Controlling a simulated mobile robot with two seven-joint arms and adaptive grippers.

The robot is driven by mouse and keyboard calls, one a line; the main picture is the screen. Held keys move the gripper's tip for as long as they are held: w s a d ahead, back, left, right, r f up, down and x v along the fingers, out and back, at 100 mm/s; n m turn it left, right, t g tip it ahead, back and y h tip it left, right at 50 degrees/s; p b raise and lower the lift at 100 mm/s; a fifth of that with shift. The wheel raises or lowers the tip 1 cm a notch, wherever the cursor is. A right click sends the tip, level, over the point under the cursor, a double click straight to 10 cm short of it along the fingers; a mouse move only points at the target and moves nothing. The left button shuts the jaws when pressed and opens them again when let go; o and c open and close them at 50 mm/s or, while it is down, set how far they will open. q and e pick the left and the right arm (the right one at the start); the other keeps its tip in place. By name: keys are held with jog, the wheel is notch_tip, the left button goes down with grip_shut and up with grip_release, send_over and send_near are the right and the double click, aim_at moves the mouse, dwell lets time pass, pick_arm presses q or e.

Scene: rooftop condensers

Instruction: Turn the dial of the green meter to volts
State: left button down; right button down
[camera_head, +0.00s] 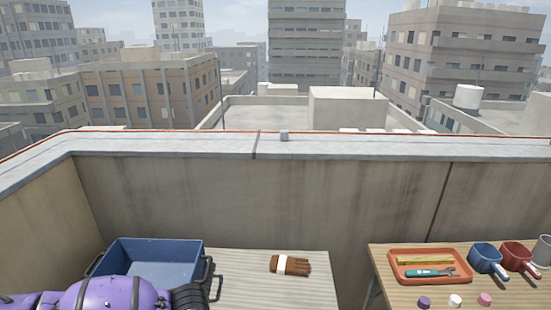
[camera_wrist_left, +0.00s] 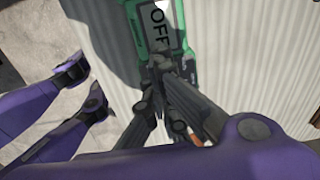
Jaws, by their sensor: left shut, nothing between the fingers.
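The green meter (camera_wrist_left: 187,54) lies on the pale ribbed tabletop at the top of the left wrist view. Its dark grey display reads OFF in black letters. My left gripper (camera_wrist_left: 162,72) is shut and empty, with its fingertips over the meter just by the display. The fingers cover the lower part of the meter, and I cannot make out the dial or whether they touch it. The meter does not show in the head view, where only my purple left arm appears at the bottom left. My right gripper is in neither view.
The right table holds an orange tray (camera_head: 402,279) with tools, a blue pot (camera_head: 484,257), a red pot (camera_head: 516,255) and small caps. A parapet wall (camera_head: 260,195) runs behind.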

pick_arm(q)
jog(key=shift+s+d+f, duration=0.1)
jog(key=shift+s+f, duration=0.5)
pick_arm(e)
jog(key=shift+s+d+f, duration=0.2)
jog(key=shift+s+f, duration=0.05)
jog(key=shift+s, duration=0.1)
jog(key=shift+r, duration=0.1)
pick_arm(q)
jog(key=shift+w+r, duration=0.1)
jog(key=shift+w, duration=0.1)
jog(key=shift+w+p, duration=0.25)
jog(key=shift+p, duration=0.25)
jog(key=shift+w, duration=0.45)
jog(key=shift+w+r+p, duration=0.15)
jog(key=shift+w+p, duration=0.3)
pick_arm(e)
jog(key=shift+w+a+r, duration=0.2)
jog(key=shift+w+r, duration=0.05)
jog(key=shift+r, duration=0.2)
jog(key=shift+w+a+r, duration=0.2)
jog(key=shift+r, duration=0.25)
pick_arm(q)
jog(key=shift+w, duration=0.1)
jog(key=shift+w+r, duration=0.1)
jog(key=shift+w, duration=0.05)
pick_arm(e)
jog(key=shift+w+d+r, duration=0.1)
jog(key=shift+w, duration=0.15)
